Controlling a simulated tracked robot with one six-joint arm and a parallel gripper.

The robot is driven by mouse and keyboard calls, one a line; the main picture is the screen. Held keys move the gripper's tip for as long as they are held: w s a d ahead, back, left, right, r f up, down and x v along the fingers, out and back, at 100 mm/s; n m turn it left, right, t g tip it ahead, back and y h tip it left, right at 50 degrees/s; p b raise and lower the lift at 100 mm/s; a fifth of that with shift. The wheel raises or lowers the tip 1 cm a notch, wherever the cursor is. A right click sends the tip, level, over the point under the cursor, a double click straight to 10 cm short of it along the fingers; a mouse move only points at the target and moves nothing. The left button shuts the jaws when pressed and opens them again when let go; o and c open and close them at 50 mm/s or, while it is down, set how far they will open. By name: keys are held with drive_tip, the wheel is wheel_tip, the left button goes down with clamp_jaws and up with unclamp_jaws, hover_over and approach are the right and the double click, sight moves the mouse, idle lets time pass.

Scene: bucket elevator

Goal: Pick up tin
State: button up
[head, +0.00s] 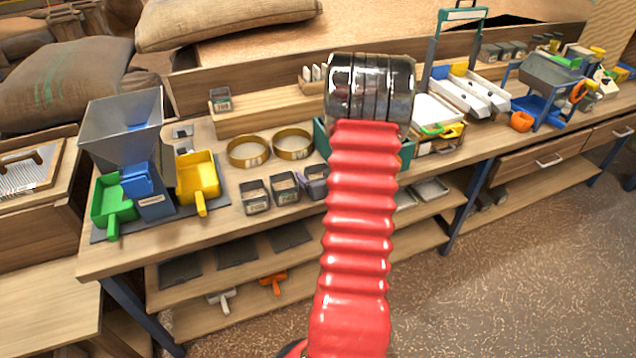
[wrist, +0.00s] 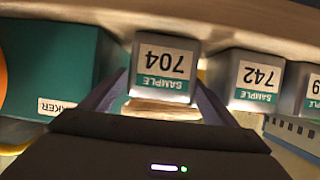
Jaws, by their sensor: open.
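A small grey tin labelled SAMPLE 704 (wrist: 166,68) stands at the middle of the wrist view, its label upside down there. My gripper (wrist: 160,106) is open, with one dark finger on each side of this tin. Whether the fingers touch it I cannot tell. A second tin labelled 742 (wrist: 255,80) stands just right of the right finger. A third tin (wrist: 310,90) is cut off at the right edge. In the head view, two tins (head: 255,196) and (head: 285,188) show at the bench's front edge; my red arm hides most of the gripper.
A teal box (wrist: 60,65) stands left of the fingers in the wrist view. On the bench, brass sieves (head: 248,151) lie behind the tins. A hopper (head: 122,125) with green (head: 112,205) and yellow (head: 197,175) scoops stands at the left. A lower shelf (head: 215,317) runs beneath.

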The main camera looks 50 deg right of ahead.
sight(315, 170)
drive_tip(key=shift+x, duration=1.65)
drive_tip(key=shift+c, duration=0.7)
drive_tip(key=c, duration=1.1)
drive_tip(key=shift+r, duration=0.1)
wheel_tip(315, 170, up, 18)
drive_tip(key=shift+f, duration=0.1)
drive_tip(key=shift+w, duration=0.1)
